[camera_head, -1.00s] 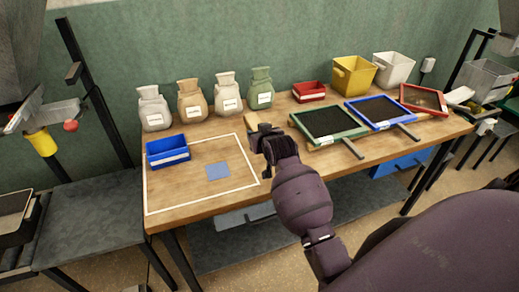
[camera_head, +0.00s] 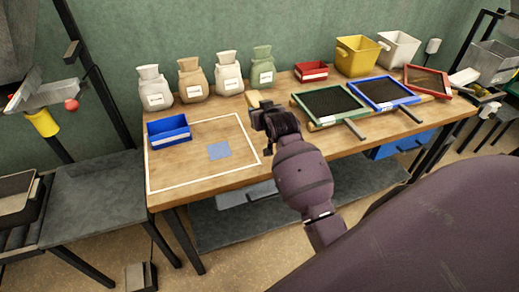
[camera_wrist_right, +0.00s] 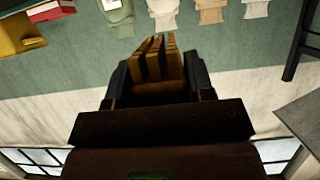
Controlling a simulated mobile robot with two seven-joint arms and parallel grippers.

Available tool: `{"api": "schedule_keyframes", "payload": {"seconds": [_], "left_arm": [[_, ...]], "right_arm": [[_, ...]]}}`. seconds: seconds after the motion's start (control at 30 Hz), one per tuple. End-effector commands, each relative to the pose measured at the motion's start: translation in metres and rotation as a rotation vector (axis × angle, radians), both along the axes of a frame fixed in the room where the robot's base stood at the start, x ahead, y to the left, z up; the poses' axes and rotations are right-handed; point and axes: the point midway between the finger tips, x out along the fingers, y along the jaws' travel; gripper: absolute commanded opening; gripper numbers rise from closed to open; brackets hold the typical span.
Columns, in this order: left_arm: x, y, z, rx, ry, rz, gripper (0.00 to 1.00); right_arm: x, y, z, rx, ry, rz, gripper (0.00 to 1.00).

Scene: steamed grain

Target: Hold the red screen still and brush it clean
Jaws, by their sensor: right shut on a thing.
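The red screen (camera_head: 428,69), with a red frame and dark mesh, sits near the table's right end, beside the blue screen. It appears tilted. My right gripper (camera_head: 266,108) is over the middle of the table, left of the green screen and well apart from the red one. It is shut on a tan wooden piece (camera_head: 255,97), which looks like a brush. In the right wrist view the same piece (camera_wrist_right: 160,84) is between the fingers, with several tan prongs or tufts pointing away. The fingers hide part of it. My left gripper is not in view.
A green screen (camera_head: 299,99) and blue screen (camera_head: 352,83) lie right of my gripper, handles toward the front edge. A blue bin (camera_head: 168,139) and white outline are left. Several sacks, a red bin (camera_head: 311,76), yellow bin (camera_head: 357,64) and white bin (camera_head: 398,57) line the back.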

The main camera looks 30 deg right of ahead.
Motion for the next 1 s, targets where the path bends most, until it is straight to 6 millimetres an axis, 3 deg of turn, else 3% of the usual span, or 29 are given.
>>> {"api": "schedule_keyframes", "payload": {"seconds": [0.1, 0.5, 1.0], "left_arm": [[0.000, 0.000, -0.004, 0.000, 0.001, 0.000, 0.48], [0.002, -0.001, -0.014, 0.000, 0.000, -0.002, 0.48], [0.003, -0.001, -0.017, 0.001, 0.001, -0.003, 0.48]], "right_arm": [[-0.001, 0.000, -0.030, 0.001, 0.005, 0.000, 0.23], [0.000, 0.000, -0.110, 0.001, 0.002, 0.000, 0.23], [0.000, -0.001, -0.157, -0.001, 0.001, 0.000, 0.23]]}}
